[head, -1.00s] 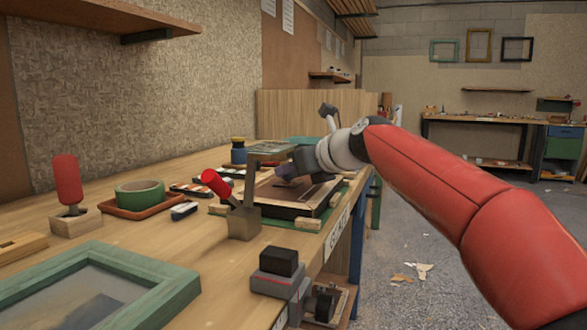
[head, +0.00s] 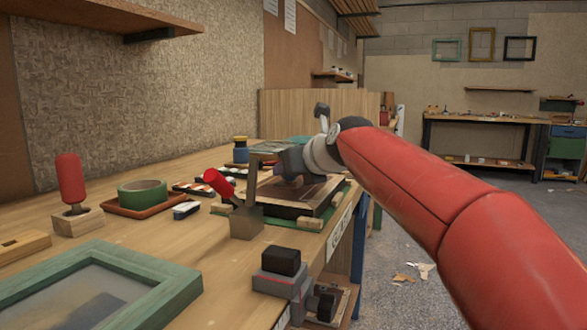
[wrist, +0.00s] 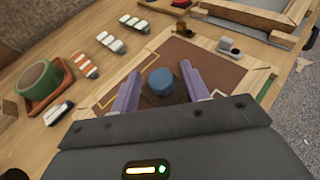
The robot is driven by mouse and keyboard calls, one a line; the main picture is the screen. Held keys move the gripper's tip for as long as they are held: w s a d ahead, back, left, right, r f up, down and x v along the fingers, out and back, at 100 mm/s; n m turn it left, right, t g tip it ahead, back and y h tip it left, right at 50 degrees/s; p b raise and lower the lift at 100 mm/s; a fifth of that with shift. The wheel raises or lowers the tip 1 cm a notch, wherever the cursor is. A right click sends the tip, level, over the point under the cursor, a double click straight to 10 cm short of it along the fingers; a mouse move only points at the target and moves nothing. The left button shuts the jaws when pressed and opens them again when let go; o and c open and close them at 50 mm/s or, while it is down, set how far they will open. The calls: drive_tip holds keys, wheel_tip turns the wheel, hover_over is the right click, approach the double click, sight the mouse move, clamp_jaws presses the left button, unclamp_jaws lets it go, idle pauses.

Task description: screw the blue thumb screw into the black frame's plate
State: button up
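The blue thumb screw (wrist: 160,80) shows in the wrist view between the two purple fingers of my gripper (wrist: 160,86). The fingers stand apart, with a visible gap on each side of the screw's round head. A dark plate (wrist: 158,99) shows beneath the screw; how deep the screw sits cannot be told. The black frame (head: 312,209) lies on the bench in the head view, its brown back (wrist: 205,58) facing up. My gripper (head: 290,180) is low over it, partly hidden behind a metal clamp, and the screw cannot be made out there.
The red-handled clamp (head: 219,184) stands at the frame's near side. Green tape (head: 142,191) lies on a tray to the left. A green picture frame (head: 150,275) lies in front. Wooden blocks (head: 309,223) edge the black frame.

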drive_tip(key=shift+o, duration=0.6)
drive_tip(key=b+v, duration=0.1)
drive_tip(key=v, duration=0.6)
drive_tip(key=shift+s+d+r, duration=0.1)
drive_tip(key=shift+s+d, duration=0.1)
drive_tip(key=shift+s, duration=0.15)
